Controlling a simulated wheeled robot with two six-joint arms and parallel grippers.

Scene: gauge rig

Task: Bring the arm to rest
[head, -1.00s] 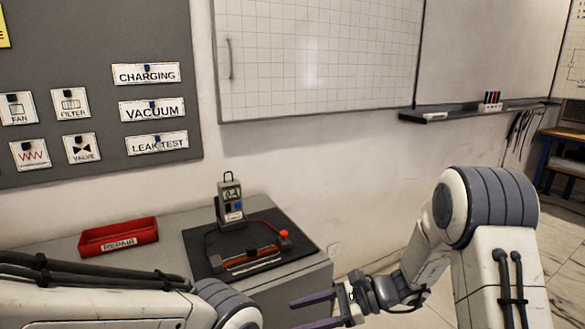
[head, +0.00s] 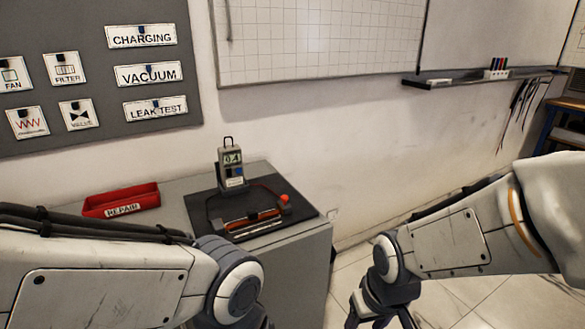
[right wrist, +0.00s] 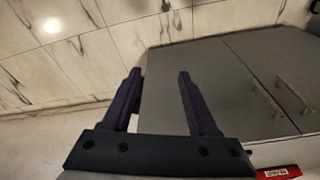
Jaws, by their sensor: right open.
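My right arm comes in from the right in the head view. Its gripper (head: 380,320) hangs low, right of the grey cabinet, pointing down, its tips cut by the bottom edge. In the right wrist view the two dark purple fingers of the right gripper (right wrist: 159,74) are apart with nothing between them. My left arm (head: 110,280) lies across the lower left of the head view; its gripper is out of frame.
A wall board (head: 85,20) holds labels. Open tiled floor (head: 345,285) lies right of the cabinet.

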